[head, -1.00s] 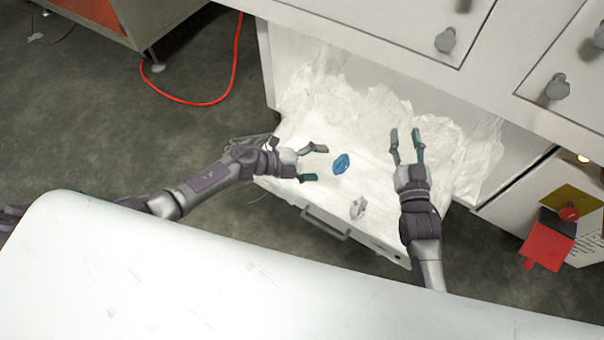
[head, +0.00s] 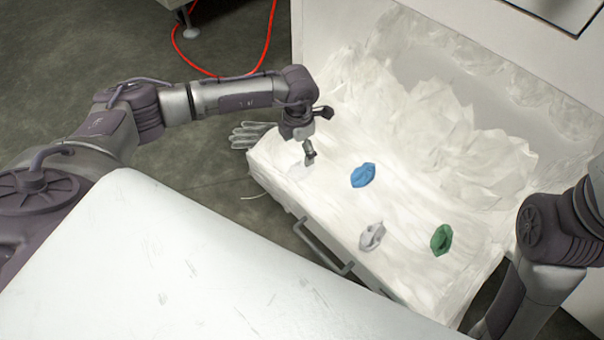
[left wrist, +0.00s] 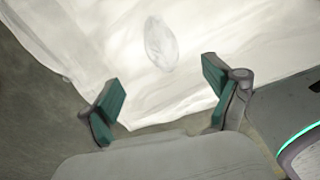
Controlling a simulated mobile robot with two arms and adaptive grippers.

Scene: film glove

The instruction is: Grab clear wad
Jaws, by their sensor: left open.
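My left gripper (head: 318,134) is open and points down over the left part of the paper-lined drawer (head: 322,245). In the left wrist view its spread fingers (left wrist: 164,92) have nothing between them. A pale, see-through oval wad (left wrist: 160,43) lies on the white lining ahead of the fingertips, apart from them. In the head view a faint pale patch shows under the gripper; I cannot tell if it is that wad. A greyish white wad (head: 371,237) lies near the drawer front. My right gripper is out of view; only its arm shows at the lower right.
A blue wad (head: 363,175) and a green wad (head: 441,240) lie on the lining. Crumpled white film (head: 450,120) fills the drawer's back. A grey glove (head: 250,135) shows beside the left edge. A white surface (head: 200,260) fills the front.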

